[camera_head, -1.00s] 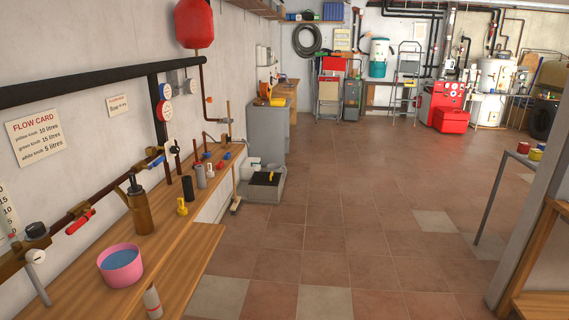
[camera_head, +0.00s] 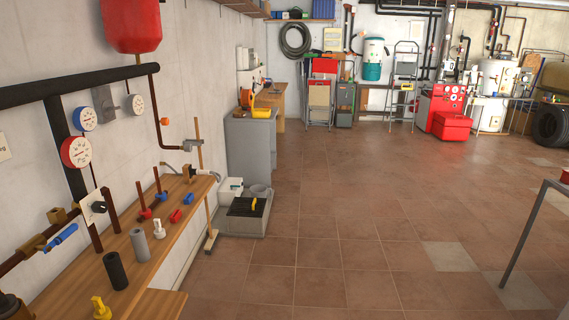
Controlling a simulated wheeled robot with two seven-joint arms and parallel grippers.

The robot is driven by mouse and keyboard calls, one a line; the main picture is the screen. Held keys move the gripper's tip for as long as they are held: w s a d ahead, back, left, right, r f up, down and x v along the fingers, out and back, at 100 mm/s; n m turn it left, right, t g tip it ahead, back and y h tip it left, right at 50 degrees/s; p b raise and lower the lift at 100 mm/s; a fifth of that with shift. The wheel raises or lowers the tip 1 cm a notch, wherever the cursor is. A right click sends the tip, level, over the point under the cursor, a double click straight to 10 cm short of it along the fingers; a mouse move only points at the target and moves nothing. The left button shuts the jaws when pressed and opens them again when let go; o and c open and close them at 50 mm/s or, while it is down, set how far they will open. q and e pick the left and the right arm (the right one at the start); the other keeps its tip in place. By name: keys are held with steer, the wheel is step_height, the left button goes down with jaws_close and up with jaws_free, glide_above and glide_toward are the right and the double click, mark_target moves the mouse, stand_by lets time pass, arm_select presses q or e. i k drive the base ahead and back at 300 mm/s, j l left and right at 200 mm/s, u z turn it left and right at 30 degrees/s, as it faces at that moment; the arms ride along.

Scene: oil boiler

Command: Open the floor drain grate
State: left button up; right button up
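A dark, flat grate-like panel (camera_head: 246,208) with a small yellow handle (camera_head: 254,203) lies on top of a low grey basin (camera_head: 232,226) on the floor, left of the picture's middle. This looks like the floor drain grate, and it lies flat over the basin. It is small in the view, so its slots and edges are hard to make out. Neither of my grippers is in view.
A wooden workbench (camera_head: 93,285) with pipes, gauges and valves runs along the left wall. A wooden post (camera_head: 209,215) stands between it and the basin. A grey cabinet (camera_head: 252,150) stands behind the basin. The tiled floor (camera_head: 340,230) to the right is clear.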

mark_target(247, 204)
steer(key=i+j, duration=0.1)
steer(key=i, duration=4.8)
steer(key=l, duration=0.1)
